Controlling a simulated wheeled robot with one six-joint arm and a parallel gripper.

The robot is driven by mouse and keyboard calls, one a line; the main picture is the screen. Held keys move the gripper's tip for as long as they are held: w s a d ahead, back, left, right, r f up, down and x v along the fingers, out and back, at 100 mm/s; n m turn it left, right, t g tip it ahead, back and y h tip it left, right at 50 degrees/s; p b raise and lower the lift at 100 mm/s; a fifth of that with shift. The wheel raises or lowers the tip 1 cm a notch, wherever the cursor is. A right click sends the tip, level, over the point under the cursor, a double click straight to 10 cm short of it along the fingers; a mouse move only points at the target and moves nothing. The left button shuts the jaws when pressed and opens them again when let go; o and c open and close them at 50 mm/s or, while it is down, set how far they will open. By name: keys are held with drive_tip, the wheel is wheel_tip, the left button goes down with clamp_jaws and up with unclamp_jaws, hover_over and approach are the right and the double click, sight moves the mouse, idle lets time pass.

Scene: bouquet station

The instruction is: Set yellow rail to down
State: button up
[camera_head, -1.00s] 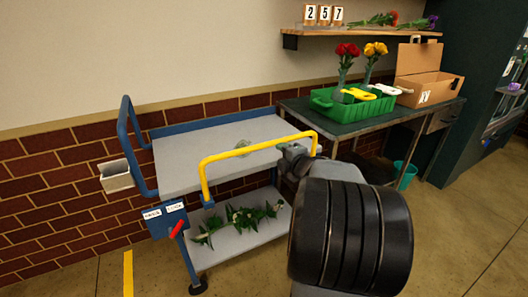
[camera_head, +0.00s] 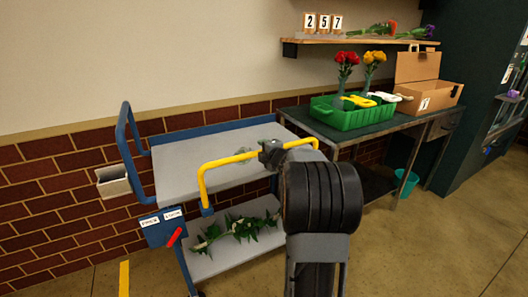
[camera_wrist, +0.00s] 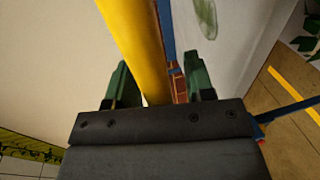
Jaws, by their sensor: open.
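The yellow rail (camera_head: 222,161) is a bent tube along the front side of the cart (camera_head: 190,163). It stands raised above the level of the cart's grey top. My gripper (camera_head: 268,154) is at the middle of the rail's upper bar in the head view. In the wrist view, the yellow rail (camera_wrist: 135,40) runs between the two green fingers of my gripper (camera_wrist: 160,80), with a gap seen on the right side. The fingers are apart, not closed on it.
A red lever (camera_head: 174,237) sits on a blue labelled box (camera_head: 160,228) at the cart's left end. Green stems (camera_head: 238,228) lie on the lower shelf. A workbench (camera_head: 375,132) with a green crate (camera_head: 347,118) stands right.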

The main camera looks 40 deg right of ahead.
drive_tip(key=shift+c, duration=0.2)
clamp_jaws()
idle(0.3)
